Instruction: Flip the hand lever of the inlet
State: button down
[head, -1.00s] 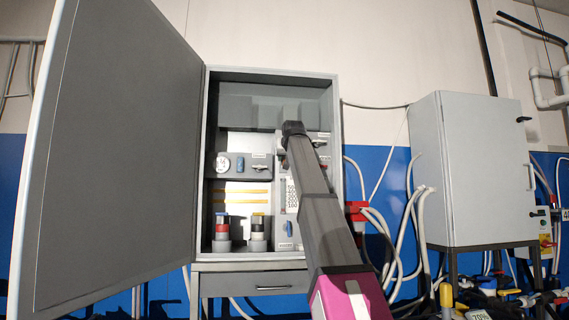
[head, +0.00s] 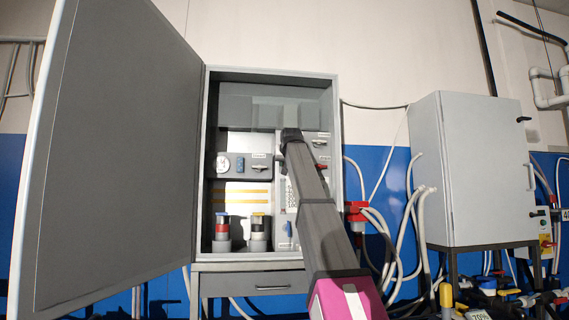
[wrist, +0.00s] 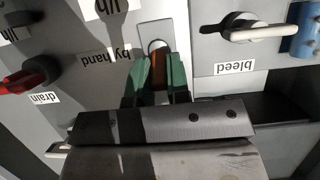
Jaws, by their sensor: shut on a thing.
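In the wrist view, my gripper (wrist: 156,85) has its two green fingers closed on an orange-brown lever (wrist: 158,70). The lever sits at a round pale pivot (wrist: 157,47) on a light plate of the panel. No readable "inlet" label shows beside it, so I cannot tell from lettering that this is the inlet's lever. The text "by hand" (wrist: 126,55) is just to its left, upside down. In the head view, my arm reaches into the open grey cabinet (head: 205,150) and hides the gripper's fingers and the held lever.
A red drain handle (wrist: 28,78) lies left in the wrist view. A pale bleed handle (wrist: 258,32) and a blue part (wrist: 306,30) are at the right. The cabinet door (head: 110,150) stands open at the left. A closed grey box (head: 470,165) and hoses are at the right.

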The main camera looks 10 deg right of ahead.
jog(key=shift+s+f, duration=0.1)
jog(key=shift+s+f+t, duration=0.15)
jog(key=shift+f+t, duration=0.25)
jog(key=shift+t, duration=0.4)
jog(key=shift+f+t, duration=0.4)
jog(key=shift+t, duration=0.95)
jog(key=shift+f+t, duration=0.45)
jog(key=shift+t, duration=0.95)
jog(key=shift+f+t, duration=0.4)
jog(key=shift+t, duration=0.95)
